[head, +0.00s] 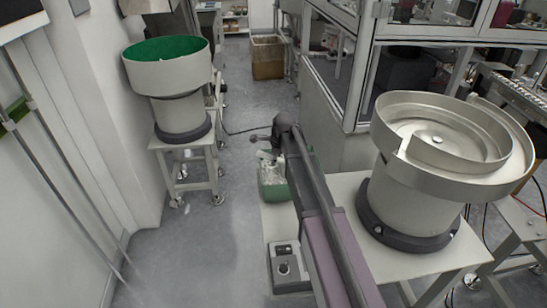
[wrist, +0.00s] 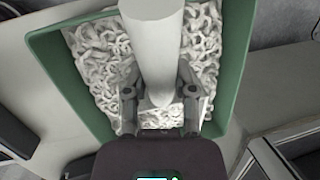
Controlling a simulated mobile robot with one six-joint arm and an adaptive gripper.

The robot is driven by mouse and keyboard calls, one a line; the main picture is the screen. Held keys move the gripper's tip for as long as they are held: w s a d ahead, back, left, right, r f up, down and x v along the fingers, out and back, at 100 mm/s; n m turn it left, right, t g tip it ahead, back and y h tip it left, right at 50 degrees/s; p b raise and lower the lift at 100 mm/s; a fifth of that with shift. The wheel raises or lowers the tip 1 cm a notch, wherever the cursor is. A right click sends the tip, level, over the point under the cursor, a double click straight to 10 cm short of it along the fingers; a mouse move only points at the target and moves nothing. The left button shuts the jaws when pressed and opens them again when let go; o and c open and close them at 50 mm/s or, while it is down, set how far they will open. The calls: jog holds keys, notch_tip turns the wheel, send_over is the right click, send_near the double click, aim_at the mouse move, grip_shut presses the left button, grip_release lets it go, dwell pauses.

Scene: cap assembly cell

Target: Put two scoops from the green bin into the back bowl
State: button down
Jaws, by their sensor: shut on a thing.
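The green bin (head: 272,192) stands on a pale bench in the middle of the head view, beneath my arm. In the wrist view the green bin (wrist: 236,50) fills much of the picture and holds many small white curled pieces (wrist: 98,55). My gripper (wrist: 160,98) is over the bin, its fingers shut on a white scoop (wrist: 150,40) that extends toward the top of the picture. Whether the scoop carries pieces cannot be told. The back bowl (head: 167,72), pale outside and green inside, stands at the far left; its floor is partly hidden.
A metal bowl feeder (head: 450,140) stands at the right on a pale bench. A small control box (head: 285,268) sits in front of the bin. The back bowl rests on a stand (head: 190,157) near the left wall. Grey floor (head: 190,245) is clear between wall and bench.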

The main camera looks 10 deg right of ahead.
jog(key=shift+a+r+h+p, duration=0.6)
jog(key=shift+a+r+h, duration=0.1)
jog(key=shift+a+h, duration=0.2)
jog(key=shift+a+r+h+p, duration=0.6)
jog(key=shift+r+h, duration=0.05)
jog(key=shift+h, duration=0.15)
jog(key=shift+w+p+v, duration=0.2)
jog(key=shift+p+v, duration=0.9)
jog(key=shift+a+r+p, duration=0.3)
jog(key=shift+r+p, duration=0.3)
jog(key=shift+r, duration=0.05)
jog(key=shift+a+r+p, duration=0.35)
jog(key=shift+r+p, duration=0.3)
jog(key=shift+a+r+p, duration=0.3)
jog(key=shift+r+p, duration=0.3)
jog(key=shift+r, duration=0.05)
jog(key=shift+s, duration=0.15)
